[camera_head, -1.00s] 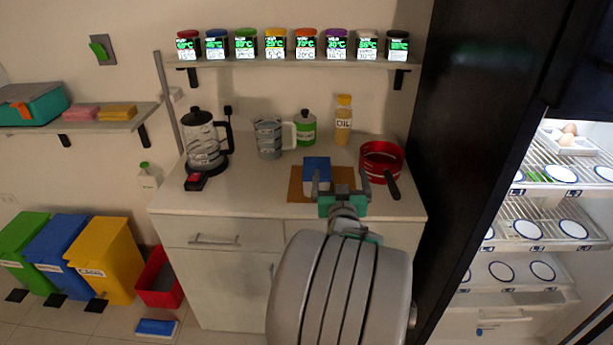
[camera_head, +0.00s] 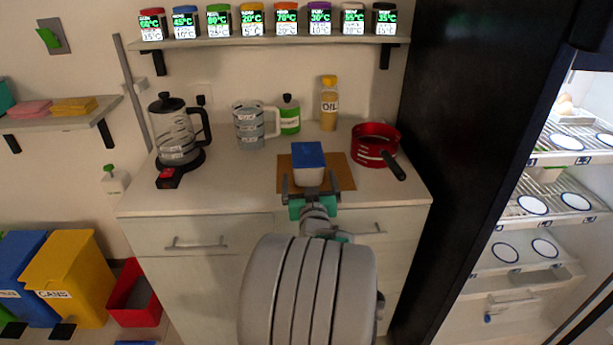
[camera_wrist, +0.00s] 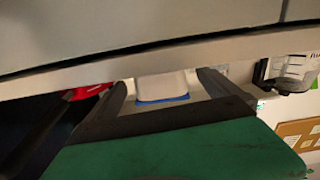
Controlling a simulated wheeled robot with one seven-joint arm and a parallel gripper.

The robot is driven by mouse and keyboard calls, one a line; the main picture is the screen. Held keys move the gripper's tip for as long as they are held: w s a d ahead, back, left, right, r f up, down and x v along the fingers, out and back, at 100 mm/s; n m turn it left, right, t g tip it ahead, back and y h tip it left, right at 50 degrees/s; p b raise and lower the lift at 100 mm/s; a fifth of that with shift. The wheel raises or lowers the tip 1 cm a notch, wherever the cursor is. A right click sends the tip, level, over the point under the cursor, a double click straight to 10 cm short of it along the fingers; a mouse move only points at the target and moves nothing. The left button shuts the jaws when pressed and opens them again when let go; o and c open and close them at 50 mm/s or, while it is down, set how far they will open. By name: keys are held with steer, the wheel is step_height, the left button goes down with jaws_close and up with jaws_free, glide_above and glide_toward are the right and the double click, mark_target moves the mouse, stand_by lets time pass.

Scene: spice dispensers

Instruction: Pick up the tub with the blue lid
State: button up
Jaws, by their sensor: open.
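The white tub with the blue lid (camera_head: 308,156) stands upright on a brown mat (camera_head: 340,178) on the counter. My gripper (camera_head: 310,185) is open and empty, just in front of the tub, its two fingers pointing towards it. In the wrist view the tub (camera_wrist: 162,86) appears upside down, between the two dark fingers and beyond them. I cannot tell how large the gap to the tub is.
On the counter (camera_head: 235,192), a red pan (camera_head: 372,145) stands right of the mat; a kettle (camera_head: 177,140), measuring jug (camera_head: 250,125), green bottle (camera_head: 289,118) and oil bottle (camera_head: 329,105) stand left and behind. A shelf (camera_head: 270,39) of jars hangs above. The dark fridge stands right.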

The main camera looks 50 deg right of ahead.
steer(key=x, duration=0.7)
steer(key=shift+w+d+r+p, duration=0.1)
steer(key=shift+d+r+p, duration=0.1)
steer(key=shift+p, duration=0.15)
steer(key=shift+r, duration=0.1)
steer(key=c, duration=1.8)
